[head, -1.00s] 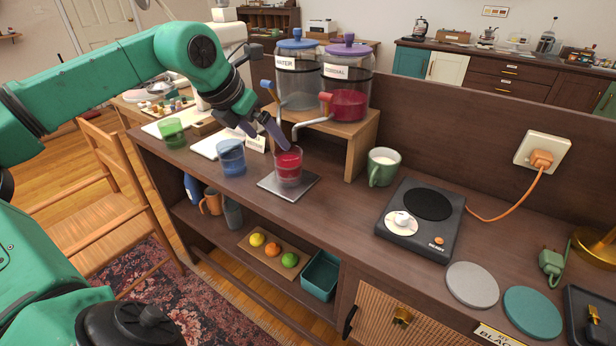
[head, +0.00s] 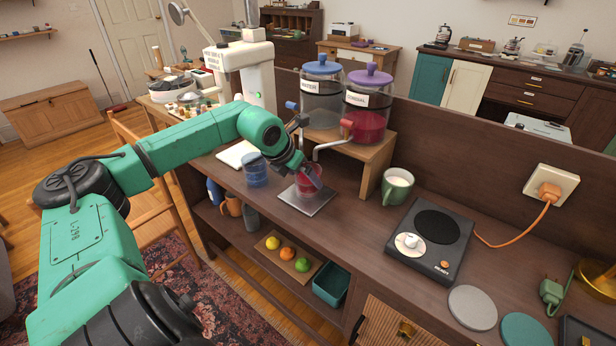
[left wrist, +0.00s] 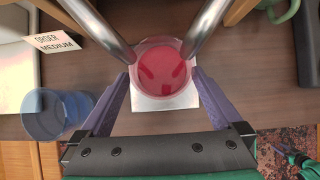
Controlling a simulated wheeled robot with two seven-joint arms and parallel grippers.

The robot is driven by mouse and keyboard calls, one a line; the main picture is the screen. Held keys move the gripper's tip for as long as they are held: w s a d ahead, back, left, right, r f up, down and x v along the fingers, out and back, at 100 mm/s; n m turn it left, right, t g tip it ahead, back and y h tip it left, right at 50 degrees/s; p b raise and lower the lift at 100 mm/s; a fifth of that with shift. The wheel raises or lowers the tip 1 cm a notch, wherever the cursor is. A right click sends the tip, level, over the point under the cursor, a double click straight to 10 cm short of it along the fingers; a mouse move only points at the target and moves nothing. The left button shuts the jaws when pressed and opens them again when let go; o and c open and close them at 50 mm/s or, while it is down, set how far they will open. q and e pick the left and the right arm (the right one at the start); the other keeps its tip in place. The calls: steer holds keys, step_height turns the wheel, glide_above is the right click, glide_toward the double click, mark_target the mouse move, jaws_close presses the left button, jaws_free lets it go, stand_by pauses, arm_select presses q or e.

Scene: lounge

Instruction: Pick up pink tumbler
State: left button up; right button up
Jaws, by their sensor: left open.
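The pink tumbler (head: 308,183), with red contents, stands upright on a flat grey plate (head: 322,203) below the dispenser spouts. It also shows in the left wrist view (left wrist: 163,70), seen from above. My left gripper (head: 309,172) is open at the tumbler. In the left wrist view its two purple fingers (left wrist: 161,76) lie on either side of the tumbler's near part, with small gaps that make contact hard to judge. The fingers partly hide the tumbler in the head view. My right gripper is in neither view.
A blue tumbler (head: 256,170) stands close left of my gripper. Two metal spouts (left wrist: 205,28) come close over the tumbler from the dispensers (head: 366,110) on a wooden stand. A green mug (head: 397,187) and a hot plate (head: 431,240) stand to the right.

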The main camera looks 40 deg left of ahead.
arm_select(q)
steer(key=p+x, duration=0.1)
steer(key=x, duration=0.1)
steer(key=shift+w+d+f, duration=0.15)
steer(key=shift+w+f, duration=0.05)
steer(key=shift+w, duration=0.2)
steer(key=shift+w+f, duration=0.1)
steer(key=shift+f, duration=0.2)
steer(key=shift+r, duration=0.1)
jaws_close()
steer(key=shift+r, duration=0.1)
